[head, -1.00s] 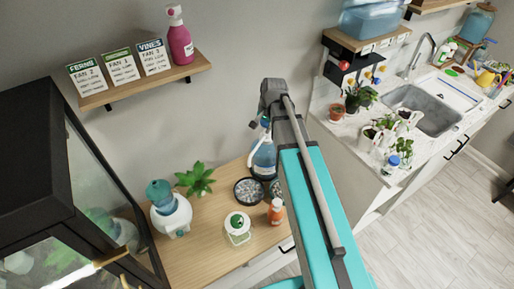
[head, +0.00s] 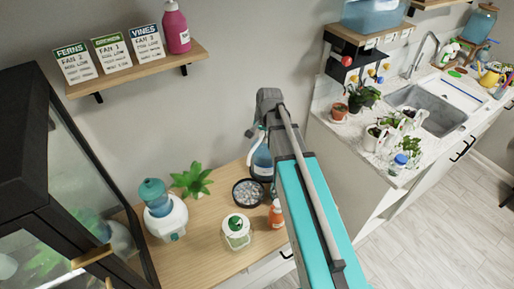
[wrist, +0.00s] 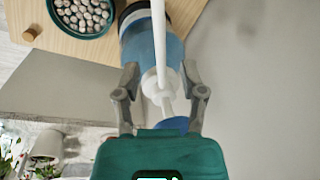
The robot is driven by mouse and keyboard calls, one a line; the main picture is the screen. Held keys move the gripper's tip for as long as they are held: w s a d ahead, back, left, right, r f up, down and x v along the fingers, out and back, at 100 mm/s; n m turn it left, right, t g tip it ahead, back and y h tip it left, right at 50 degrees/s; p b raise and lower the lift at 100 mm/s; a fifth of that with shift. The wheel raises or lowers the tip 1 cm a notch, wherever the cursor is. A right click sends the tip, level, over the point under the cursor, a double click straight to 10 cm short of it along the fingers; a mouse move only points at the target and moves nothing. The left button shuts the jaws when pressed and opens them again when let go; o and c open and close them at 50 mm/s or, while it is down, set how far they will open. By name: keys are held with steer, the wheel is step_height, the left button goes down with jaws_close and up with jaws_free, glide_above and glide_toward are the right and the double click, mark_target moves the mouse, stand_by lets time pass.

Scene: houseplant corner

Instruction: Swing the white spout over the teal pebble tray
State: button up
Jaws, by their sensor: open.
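The blue pump bottle (head: 262,160) stands on the wooden counter against the wall, partly behind my arm. Its white spout (head: 251,136) curves out to the left. In the wrist view the white spout (wrist: 158,40) is a long thin tube running up over the bottle (wrist: 135,45). My gripper (wrist: 160,78) is open, one finger on each side of the white pump neck, with gaps showing. The pebble tray with a teal rim (wrist: 108,30) lies left of the spout there. The head view shows a round pebble tray (head: 236,196); its rim looks dark.
An orange bottle (head: 276,213), a white jar with a green top (head: 236,232), a green plant (head: 191,180) and a white humidifier with a teal tank (head: 165,215) crowd the counter. A black-framed glass cabinet (head: 90,170) stands at left.

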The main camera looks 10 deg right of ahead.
mark_target(256, 146)
steer(key=shift+w+a+f+b, duration=0.15)
steer(key=shift+a+f+b, duration=0.05)
steer(key=shift+f+b, duration=0.95)
steer(key=shift+w+a+f+b, duration=0.15)
steer(key=shift+f+b, duration=0.8)
steer(key=shift+f, duration=0.25)
jaws_close()
